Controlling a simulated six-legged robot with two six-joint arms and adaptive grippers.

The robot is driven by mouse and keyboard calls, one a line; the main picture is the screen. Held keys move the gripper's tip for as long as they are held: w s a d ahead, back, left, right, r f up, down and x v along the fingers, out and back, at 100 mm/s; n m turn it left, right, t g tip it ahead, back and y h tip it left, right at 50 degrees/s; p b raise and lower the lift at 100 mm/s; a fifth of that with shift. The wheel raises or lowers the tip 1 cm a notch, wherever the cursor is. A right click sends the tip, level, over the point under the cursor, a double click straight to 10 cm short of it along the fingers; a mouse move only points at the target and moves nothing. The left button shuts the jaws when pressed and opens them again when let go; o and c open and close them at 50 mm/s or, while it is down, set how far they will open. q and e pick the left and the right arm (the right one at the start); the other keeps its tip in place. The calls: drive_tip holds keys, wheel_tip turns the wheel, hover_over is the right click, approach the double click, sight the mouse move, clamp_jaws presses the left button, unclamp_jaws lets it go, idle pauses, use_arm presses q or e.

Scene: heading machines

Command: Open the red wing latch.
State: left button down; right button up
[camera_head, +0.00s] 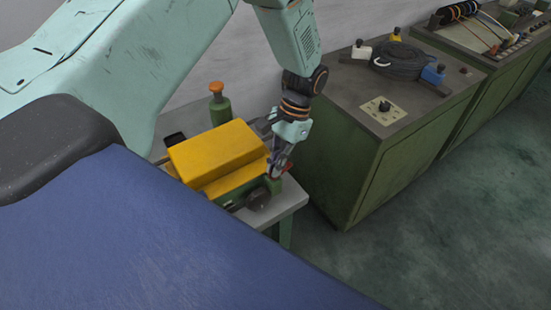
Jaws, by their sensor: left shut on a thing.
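The red wing latch (285,165) is a small red piece at the right end of a green machine part, low beside the yellow block. My left gripper (279,172) points down at it, with its fingers closed around the latch. The fingers hide most of the latch, so its angle cannot be told. My right gripper is not in this view.
The yellow block (217,150) lies just left of my gripper on a small grey table (285,205). A dark round knob (259,198) sits in front. A green bottle (220,108) with an orange top stands behind. A green cabinet (345,165) stands close on the right.

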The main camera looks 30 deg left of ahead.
use_arm(q)
drive_tip(key=shift+s+f+m+y+p, duration=0.1)
drive_tip(key=shift+s+m+y+p, duration=0.1)
drive_tip(key=shift+m, duration=0.35)
drive_tip(key=shift+s+m+y+p, duration=0.1)
drive_tip(key=shift+m+y+p, duration=0.1)
drive_tip(key=shift+m, duration=0.35)
drive_tip(key=c, duration=1.5)
unclamp_jaws()
drive_tip(key=shift+d, duration=0.1)
drive_tip(key=shift+w, duration=0.1)
drive_tip(key=v, duration=1.2)
drive_tip(key=shift+s, duration=0.25)
